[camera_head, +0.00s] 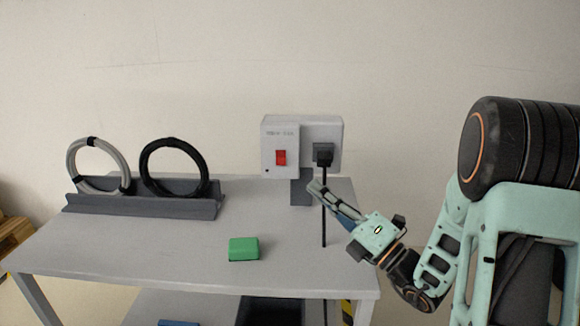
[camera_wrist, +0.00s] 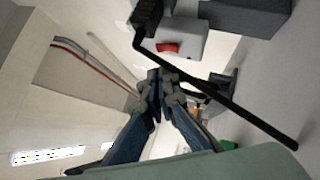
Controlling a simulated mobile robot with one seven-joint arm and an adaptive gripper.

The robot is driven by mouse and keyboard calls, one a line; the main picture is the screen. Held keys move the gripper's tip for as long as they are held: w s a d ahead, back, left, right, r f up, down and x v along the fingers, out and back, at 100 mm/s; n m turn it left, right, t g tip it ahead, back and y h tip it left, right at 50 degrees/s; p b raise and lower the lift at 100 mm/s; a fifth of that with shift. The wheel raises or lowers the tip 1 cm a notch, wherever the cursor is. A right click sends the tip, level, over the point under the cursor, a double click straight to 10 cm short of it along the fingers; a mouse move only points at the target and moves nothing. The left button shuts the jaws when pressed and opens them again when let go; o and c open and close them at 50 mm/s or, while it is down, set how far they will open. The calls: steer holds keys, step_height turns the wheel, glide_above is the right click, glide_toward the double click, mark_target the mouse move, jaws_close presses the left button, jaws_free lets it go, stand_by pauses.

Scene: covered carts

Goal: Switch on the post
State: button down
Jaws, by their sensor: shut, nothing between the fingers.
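The post is a light grey box (camera_head: 282,133) on a dark stand (camera_head: 301,188) at the back of the table. A red rocker switch (camera_head: 281,157) is on its front left, and it also shows in the wrist view (camera_wrist: 168,48). A black plug (camera_head: 323,153) sits in its right side, with a black cable (camera_head: 324,215) hanging down. My gripper (camera_head: 316,188) is shut and empty, below and to the right of the switch, close to the cable. In the wrist view its fingertips (camera_wrist: 157,79) are apart from the switch. I cannot tell the switch's position.
The grey table (camera_head: 130,245) has free room at its front left. A green block (camera_head: 243,249) lies near the front. A grey rack (camera_head: 145,205) at the left holds a grey ring (camera_head: 71,160) and a black ring (camera_head: 146,164). The hanging cable is an obstacle near my gripper.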

mark_target(278, 153)
steer(key=b+x, duration=0.1)
steer(key=x, duration=0.9)
steer(key=shift+r, duration=0.15)
steer(key=shift+w+r+m+p, duration=0.2)
steer(key=shift+r+m+p, duration=0.15)
steer(key=shift+p, duration=0.75)
steer(key=shift+h+p, duration=0.3)
steer(key=shift+f+b, duration=0.3)
steer(key=shift+b, duration=0.05)
steer(key=v, duration=1.2)
